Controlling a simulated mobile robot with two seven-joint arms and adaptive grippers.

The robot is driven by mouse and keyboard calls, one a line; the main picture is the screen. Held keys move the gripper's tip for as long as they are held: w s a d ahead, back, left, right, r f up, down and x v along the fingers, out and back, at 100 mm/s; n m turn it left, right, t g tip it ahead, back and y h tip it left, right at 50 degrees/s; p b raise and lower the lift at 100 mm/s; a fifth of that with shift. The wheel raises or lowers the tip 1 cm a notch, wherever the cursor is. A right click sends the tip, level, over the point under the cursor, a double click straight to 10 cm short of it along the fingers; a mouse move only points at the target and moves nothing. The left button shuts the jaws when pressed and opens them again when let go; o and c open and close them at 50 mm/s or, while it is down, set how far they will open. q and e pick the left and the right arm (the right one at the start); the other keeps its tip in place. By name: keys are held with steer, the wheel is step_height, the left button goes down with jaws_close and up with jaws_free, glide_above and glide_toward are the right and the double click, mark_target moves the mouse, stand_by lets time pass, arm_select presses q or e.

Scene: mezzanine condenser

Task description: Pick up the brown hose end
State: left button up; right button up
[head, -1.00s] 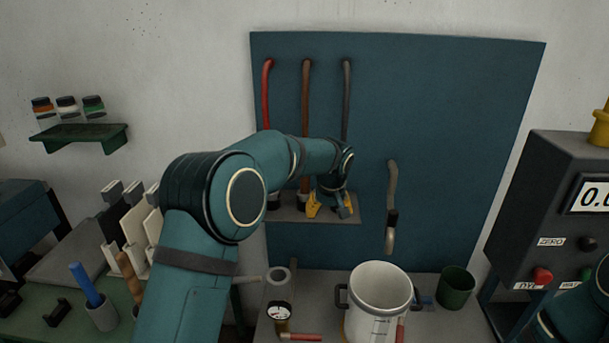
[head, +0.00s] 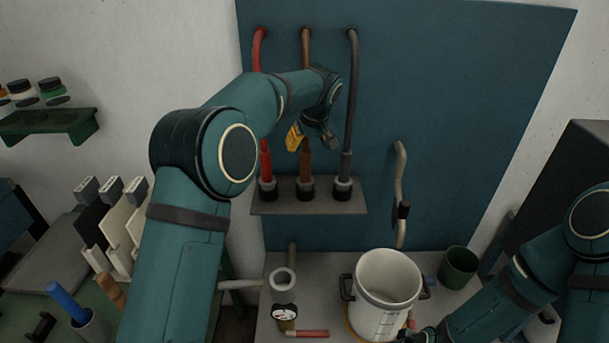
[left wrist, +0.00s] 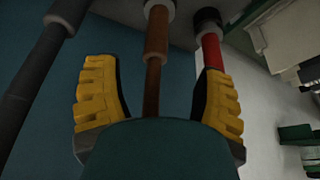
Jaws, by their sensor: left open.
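The brown hose (head: 306,48) hangs down the blue panel between a red hose (head: 259,45) and a grey hose (head: 351,90). Its brown end (head: 305,165) stands upright in the middle dark socket of a small grey shelf. My left gripper (head: 308,142) is open in front of the brown hose, above the shelf. In the left wrist view, its yellow fingers (left wrist: 157,100) lie either side of the brown hose (left wrist: 155,50), apart from it. The red hose end (left wrist: 211,52) is close by the right finger. My right gripper is not clearly visible; part of my right arm shows at lower right.
The grey shelf (head: 285,208) holds all three hose ends. Below stand a white pot (head: 388,282), a green cup (head: 459,267) and a gauge (head: 284,312).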

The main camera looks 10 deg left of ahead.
mark_target(305, 161)
arm_select(q)
steer(key=x, duration=0.5)
steer(key=shift+w+a+f, duration=0.15)
steer(key=x, duration=0.2)
steer(key=w+p+x, duration=0.1)
steer(key=x, duration=0.2)
steer(key=shift+s, duration=0.1)
jaws_close()
